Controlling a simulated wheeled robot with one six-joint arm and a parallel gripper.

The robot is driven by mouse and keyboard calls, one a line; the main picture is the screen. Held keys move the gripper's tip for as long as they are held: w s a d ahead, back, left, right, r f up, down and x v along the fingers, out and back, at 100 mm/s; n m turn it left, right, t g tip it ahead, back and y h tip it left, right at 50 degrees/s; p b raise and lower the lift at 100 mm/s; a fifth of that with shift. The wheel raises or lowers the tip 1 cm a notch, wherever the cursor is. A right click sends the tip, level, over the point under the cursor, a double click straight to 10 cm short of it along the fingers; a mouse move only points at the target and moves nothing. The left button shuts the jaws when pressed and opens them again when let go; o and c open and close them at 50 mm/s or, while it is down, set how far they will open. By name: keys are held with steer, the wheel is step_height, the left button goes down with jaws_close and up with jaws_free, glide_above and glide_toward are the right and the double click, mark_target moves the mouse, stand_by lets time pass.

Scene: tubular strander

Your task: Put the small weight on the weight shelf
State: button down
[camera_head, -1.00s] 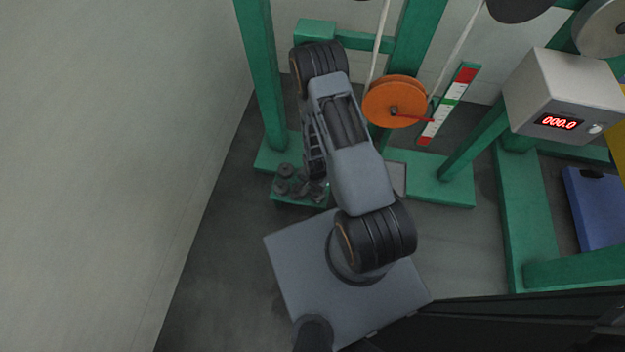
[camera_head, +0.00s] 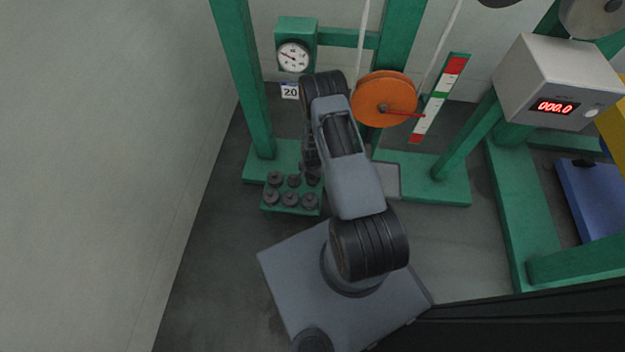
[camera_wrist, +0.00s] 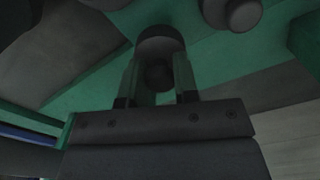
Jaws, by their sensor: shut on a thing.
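In the wrist view my gripper (camera_wrist: 157,86) is shut on a dark grey round weight (camera_wrist: 160,42), which sits between the two fingers. In the head view the gripper is mostly hidden behind my arm, close to the right side of the small green weight shelf (camera_head: 281,209). Several dark weights (camera_head: 288,198) stand on this shelf in two rows. The head view does not clearly show the held weight or whether it touches the shelf. Another grey round weight (camera_wrist: 243,14) shows at the top right of the wrist view.
A green post (camera_head: 243,80) rises behind the shelf. A dial gauge (camera_head: 293,55) with a "20" label (camera_head: 290,91) is beyond my arm. An orange pulley (camera_head: 372,98) and a red-white-green scale (camera_head: 439,98) stand to the right. Floor left of the shelf is clear.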

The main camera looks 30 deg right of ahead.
mark_target(312, 179)
steer(key=shift+f+b, duration=0.55)
steer(key=shift+f, duration=0.9)
steer(key=shift+f, duration=0.15)
steer(key=c, duration=0.9)
jaws_free()
steer(key=shift+o, duration=0.2)
